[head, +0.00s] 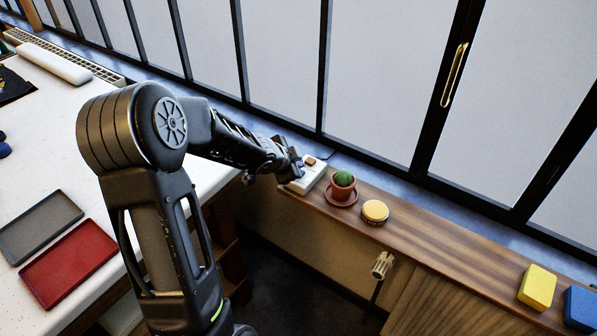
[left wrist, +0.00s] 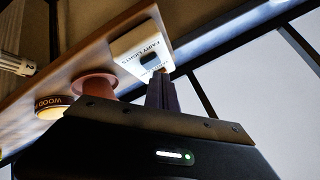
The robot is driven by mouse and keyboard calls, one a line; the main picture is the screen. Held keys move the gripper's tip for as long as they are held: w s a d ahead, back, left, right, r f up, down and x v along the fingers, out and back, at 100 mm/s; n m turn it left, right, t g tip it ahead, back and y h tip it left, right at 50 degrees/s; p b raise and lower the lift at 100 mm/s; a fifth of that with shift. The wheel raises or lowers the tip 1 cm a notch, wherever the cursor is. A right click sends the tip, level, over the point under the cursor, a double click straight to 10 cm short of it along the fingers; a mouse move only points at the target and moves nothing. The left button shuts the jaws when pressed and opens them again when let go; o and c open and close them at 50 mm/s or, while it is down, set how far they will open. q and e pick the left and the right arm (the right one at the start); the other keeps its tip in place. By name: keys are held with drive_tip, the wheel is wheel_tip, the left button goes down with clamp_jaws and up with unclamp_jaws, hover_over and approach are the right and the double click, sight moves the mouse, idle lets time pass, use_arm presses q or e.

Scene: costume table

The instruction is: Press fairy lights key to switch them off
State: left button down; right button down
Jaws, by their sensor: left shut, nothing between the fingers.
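A white switch box (head: 307,177) stands on the wooden sill, with an orange-brown key (head: 311,161) on its top. In the left wrist view the box (left wrist: 135,45) bears the words FAIRY LIGHTS beside a dark square (left wrist: 151,57). My left gripper (head: 294,166) is shut and empty, its tip at the box's left edge in the head view. In the left wrist view its closed fingers (left wrist: 162,90) reach up to the box's near edge, beside a small orange spot. I cannot tell whether they touch the key. My right gripper is not in view.
A potted cactus (head: 343,179) on a red saucer (head: 340,195) stands close right of the box. Beyond it are a round yellow-topped tin (head: 375,211), a yellow block (head: 537,287) and a blue block (head: 580,308). The window frame runs behind. A ribbed pale knob (head: 382,264) sticks out below the sill.

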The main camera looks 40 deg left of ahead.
use_arm(q)
drive_tip(key=shift+f, duration=0.1)
drive_tip(key=shift+f+b, duration=0.35)
drive_tip(key=shift+b, duration=0.05)
drive_tip(key=shift+f, duration=0.25)
idle(0.7)
drive_tip(key=shift+r, duration=0.1)
drive_tip(key=shift+r+p, duration=0.55)
drive_tip(key=shift+r, duration=0.1)
wheel_tip(320, 180, up, 6)
drive_tip(key=p, duration=0.6)
